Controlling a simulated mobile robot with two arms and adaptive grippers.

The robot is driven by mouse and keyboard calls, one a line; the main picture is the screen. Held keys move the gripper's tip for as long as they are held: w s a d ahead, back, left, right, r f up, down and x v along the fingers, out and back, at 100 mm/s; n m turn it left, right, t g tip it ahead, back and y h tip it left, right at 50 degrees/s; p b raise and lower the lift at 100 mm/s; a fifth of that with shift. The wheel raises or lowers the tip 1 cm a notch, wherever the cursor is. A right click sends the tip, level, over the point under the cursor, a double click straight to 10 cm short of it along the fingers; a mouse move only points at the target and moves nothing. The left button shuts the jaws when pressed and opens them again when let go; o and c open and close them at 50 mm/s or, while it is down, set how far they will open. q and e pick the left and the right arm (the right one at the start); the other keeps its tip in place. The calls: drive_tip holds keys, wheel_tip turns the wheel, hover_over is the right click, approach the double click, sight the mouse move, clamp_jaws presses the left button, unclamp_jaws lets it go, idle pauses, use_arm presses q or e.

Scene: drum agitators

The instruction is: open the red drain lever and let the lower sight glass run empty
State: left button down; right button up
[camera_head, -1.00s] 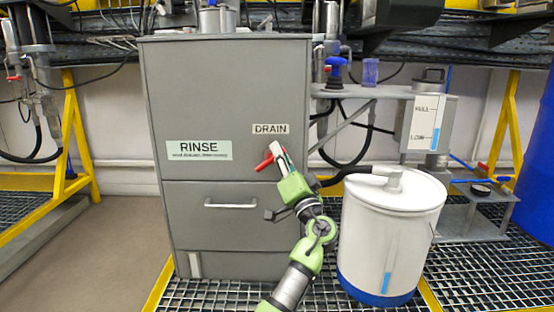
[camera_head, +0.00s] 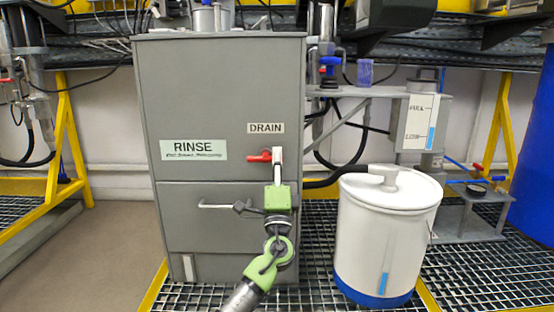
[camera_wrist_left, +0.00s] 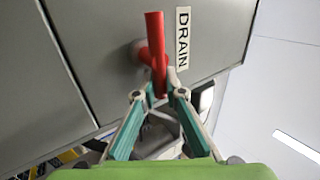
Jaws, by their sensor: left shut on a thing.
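The red drain lever (camera_head: 258,157) lies nearly level on the grey cabinet front, below the DRAIN label (camera_head: 266,128). My left gripper (camera_head: 278,156) reaches up from below and is shut on the lever's right end. In the left wrist view the red lever (camera_wrist_left: 156,55) runs between the fingertips of my left gripper (camera_wrist_left: 165,94). A narrow sight glass (camera_head: 384,283) low on the white drum shows blue at its bottom. A second glass (camera_head: 432,135), beside a FULL and LOW plate, shows blue around the LOW mark. My right gripper is not in view.
The grey cabinet (camera_head: 225,90) has a RINSE label and a drawer handle (camera_head: 225,206) close to my left gripper. The white drum (camera_head: 380,230) with a black hose stands to the right on the grating. A blue barrel (camera_head: 535,170) is at the far right.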

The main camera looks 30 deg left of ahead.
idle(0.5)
use_arm(q)
drive_tip(key=c, duration=2.4)
unclamp_jaws()
drive_tip(key=shift+w, duration=0.1)
drive_tip(key=shift+o, duration=0.2)
drive_tip(key=v, duration=1.2)
drive_tip(key=shift+a, duration=0.1)
